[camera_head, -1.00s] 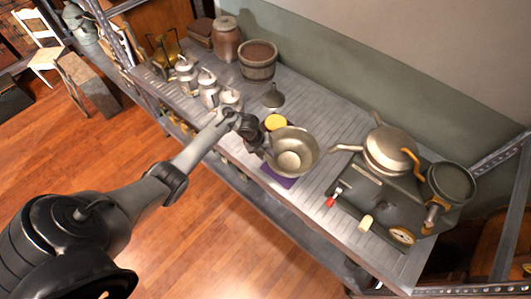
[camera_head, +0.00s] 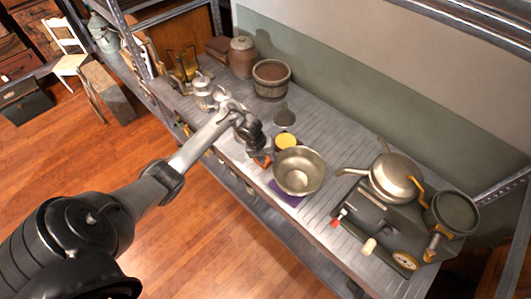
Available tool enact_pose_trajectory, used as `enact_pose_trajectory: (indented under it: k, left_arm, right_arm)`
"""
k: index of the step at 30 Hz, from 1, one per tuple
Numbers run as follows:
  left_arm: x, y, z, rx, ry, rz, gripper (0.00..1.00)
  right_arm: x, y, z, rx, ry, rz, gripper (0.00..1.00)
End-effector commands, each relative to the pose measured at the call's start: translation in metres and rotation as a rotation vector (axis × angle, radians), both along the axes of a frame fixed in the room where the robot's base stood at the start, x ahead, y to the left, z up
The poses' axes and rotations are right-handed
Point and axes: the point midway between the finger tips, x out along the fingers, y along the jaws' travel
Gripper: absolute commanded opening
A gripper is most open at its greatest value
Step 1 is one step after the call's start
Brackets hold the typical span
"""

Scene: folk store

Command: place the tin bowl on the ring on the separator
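The tin bowl (camera_head: 299,177), silvery and wide, is upright over a purple flat thing (camera_head: 285,194) near the front edge of the bench. Whether it rests on that thing is unclear. My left gripper (camera_head: 264,160) is just left of the bowl, close to its rim. Its fingers are small and dark here, so I cannot tell their opening or whether they touch the rim. No ring shows clearly, and I cannot tell for certain which apparatus is the separator. A brass-coloured frame (camera_head: 184,66) stands at the bench's far left. My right gripper is out of view.
Behind the bowl are a yellow round thing (camera_head: 286,142) and a dark funnel-like thing (camera_head: 284,117). Metal canisters (camera_head: 203,92) and a wooden tub (camera_head: 271,79) stand left. A lidded pot (camera_head: 396,177) and dark pan (camera_head: 453,214) stand right.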

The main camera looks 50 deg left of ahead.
Motion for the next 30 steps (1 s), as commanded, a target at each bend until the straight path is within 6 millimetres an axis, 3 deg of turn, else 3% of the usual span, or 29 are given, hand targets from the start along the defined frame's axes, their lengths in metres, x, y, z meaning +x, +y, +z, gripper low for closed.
enact_pose_trajectory:
  k: [3,8,11,14,17,21,24,30]
  left_arm:
    - [-0.003,0.003,0.016,0.003,0.000,-0.001,0.36]
    - [-0.006,-0.008,0.012,0.014,-0.008,0.048,0.36]
    - [-0.009,-0.031,0.000,0.031,-0.031,0.153,0.36]
    - [-0.018,-0.066,-0.011,0.030,-0.071,0.337,0.36]
    - [-0.041,-0.109,-0.010,-0.015,-0.106,0.594,0.36]
    - [-0.090,-0.157,0.011,-0.143,-0.100,1.023,0.36]
    - [-0.130,-0.180,0.034,-0.247,-0.050,1.325,0.36]
    - [-0.195,-0.201,0.074,-0.399,0.095,1.793,0.36]
  right_arm:
    - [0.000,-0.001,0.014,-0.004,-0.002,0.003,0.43]
    - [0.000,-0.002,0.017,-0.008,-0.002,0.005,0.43]
    - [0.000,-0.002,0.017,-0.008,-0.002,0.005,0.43]
    - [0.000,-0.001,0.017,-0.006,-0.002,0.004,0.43]
    - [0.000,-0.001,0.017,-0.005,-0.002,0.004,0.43]
    - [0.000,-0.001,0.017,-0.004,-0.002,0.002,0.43]
    - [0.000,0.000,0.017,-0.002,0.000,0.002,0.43]
    - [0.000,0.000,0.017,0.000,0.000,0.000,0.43]
